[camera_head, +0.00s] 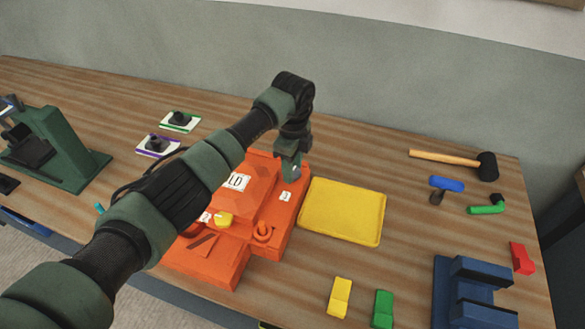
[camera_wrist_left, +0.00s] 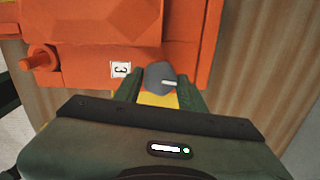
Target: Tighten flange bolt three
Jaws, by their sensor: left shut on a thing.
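The orange mould (camera_head: 215,262) lies on the bench, partly hidden behind my left arm. A white label with a 3 (camera_head: 285,196) is on its right-hand flange; the label also shows in the left wrist view (camera_wrist_left: 120,69). A yellow patch shows between the fingers. The bolt's seat is hidden. My right gripper is out of view.
A yellow tray (camera_head: 343,211) lies right of the mould. Beyond it are a mallet (camera_head: 452,160), a blue-handled tool (camera_head: 446,184) and a green-handled tool (camera_head: 487,209). A blue holder (camera_head: 468,300) and small coloured blocks are at front right. A green stand (camera_head: 62,150) is at left.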

